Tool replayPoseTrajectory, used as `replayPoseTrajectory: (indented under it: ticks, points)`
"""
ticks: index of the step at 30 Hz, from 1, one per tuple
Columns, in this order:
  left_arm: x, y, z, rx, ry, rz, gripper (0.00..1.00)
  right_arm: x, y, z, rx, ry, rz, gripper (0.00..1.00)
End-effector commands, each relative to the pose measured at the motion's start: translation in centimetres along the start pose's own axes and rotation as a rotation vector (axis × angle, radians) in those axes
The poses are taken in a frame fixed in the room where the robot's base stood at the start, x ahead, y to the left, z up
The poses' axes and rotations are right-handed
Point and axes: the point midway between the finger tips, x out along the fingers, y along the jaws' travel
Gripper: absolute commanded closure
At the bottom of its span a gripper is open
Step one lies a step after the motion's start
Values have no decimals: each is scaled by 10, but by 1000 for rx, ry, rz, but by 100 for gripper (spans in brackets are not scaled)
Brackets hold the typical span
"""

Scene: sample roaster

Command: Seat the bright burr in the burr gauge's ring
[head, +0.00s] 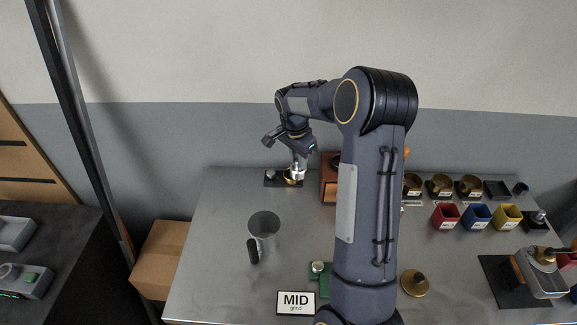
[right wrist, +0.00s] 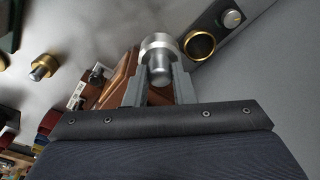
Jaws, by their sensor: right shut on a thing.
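The bright burr (head: 298,172) is a silver piece with a wide collar and a narrower stub. My right gripper (head: 296,158) is shut on it; in the right wrist view the burr (right wrist: 158,58) sits between the two fingers (right wrist: 161,82). The burr gauge (head: 270,182) is a dark plate at the back of the table, with a brass ring (right wrist: 200,45) and a silver knob (right wrist: 232,18). In the right wrist view the burr is beside the ring, not in it. The head view shows it close above the ring, the gap unclear. My left gripper is out of view.
A wooden box (head: 329,186) stands just right of the gauge. A metal pitcher (head: 264,228), a MID sign (head: 296,302) and a brass piece (head: 414,283) are nearer. Red (head: 445,216), blue and yellow bins stand at right.

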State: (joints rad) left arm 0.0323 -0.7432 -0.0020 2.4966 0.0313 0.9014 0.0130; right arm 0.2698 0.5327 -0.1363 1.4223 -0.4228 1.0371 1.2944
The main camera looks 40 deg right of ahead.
Motion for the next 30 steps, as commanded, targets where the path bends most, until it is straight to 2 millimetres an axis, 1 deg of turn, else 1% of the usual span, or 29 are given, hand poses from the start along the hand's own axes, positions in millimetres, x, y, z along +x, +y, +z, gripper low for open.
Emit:
replayPoseTrajectory:
  ticks: [1, 5, 6, 7, 12, 20, 24, 26, 30]
  points:
    - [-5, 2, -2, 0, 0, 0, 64, 6, -12, -7, 1, -1, 2, 100]
    - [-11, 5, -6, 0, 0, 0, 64, 22, -39, -22, 0, -1, 1, 100]
    - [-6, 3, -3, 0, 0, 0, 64, 35, -44, -24, 0, -1, 2, 100]
    - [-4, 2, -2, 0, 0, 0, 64, 42, -48, -26, 0, -2, 2, 100]
    - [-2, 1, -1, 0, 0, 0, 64, 68, -66, -35, -1, -1, 0, 100]
    - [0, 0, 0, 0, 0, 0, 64, 84, -77, -40, -1, 0, 0, 100]
    - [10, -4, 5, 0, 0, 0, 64, 107, -78, -38, -3, -1, 1, 100]
    - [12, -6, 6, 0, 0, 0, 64, 113, -78, -37, -2, -1, 0, 100]
    - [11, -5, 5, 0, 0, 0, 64, 113, -78, -37, -1, 1, -2, 100]
